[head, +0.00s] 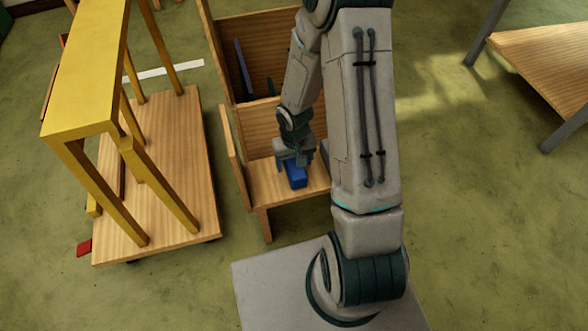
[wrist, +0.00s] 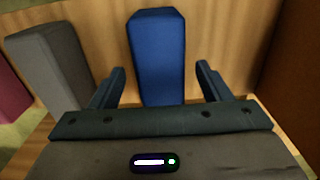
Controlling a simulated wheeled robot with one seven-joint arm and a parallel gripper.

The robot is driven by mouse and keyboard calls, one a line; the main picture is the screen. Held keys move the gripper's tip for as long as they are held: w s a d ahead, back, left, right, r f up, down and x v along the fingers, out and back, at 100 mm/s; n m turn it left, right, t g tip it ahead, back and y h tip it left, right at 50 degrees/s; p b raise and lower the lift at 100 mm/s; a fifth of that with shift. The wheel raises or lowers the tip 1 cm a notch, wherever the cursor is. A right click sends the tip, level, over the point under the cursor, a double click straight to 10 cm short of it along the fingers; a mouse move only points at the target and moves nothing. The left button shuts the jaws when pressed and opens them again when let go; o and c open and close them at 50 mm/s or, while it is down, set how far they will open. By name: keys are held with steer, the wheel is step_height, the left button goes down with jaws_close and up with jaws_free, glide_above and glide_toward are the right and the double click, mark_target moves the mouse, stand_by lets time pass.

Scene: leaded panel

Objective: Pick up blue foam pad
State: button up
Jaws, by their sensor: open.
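The blue foam pad (wrist: 157,55) is a blue block on a wooden surface. In the wrist view it stands between the two fingers of my gripper (wrist: 160,88), with a gap on each side. My gripper is open. In the head view the blue pad (head: 296,176) shows just below my gripper (head: 292,165), on the low shelf of a wooden unit. My gripper hides part of it there.
A grey block (wrist: 48,70) stands left of the pad, and a dark red thing (wrist: 10,95) lies farther left. The wooden unit (head: 262,193) has side walls close by. A yellow frame (head: 88,85) stands on a wooden platform (head: 185,160) to the left.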

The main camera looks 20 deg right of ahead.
step_height(320, 180, down, 3)
steer(key=shift+r+b, duration=0.15)
steer(key=shift+b, duration=0.15)
steer(key=c, duration=1.1)
steer(key=shift+o, duration=0.2)
steer(key=shift+r, duration=0.1)
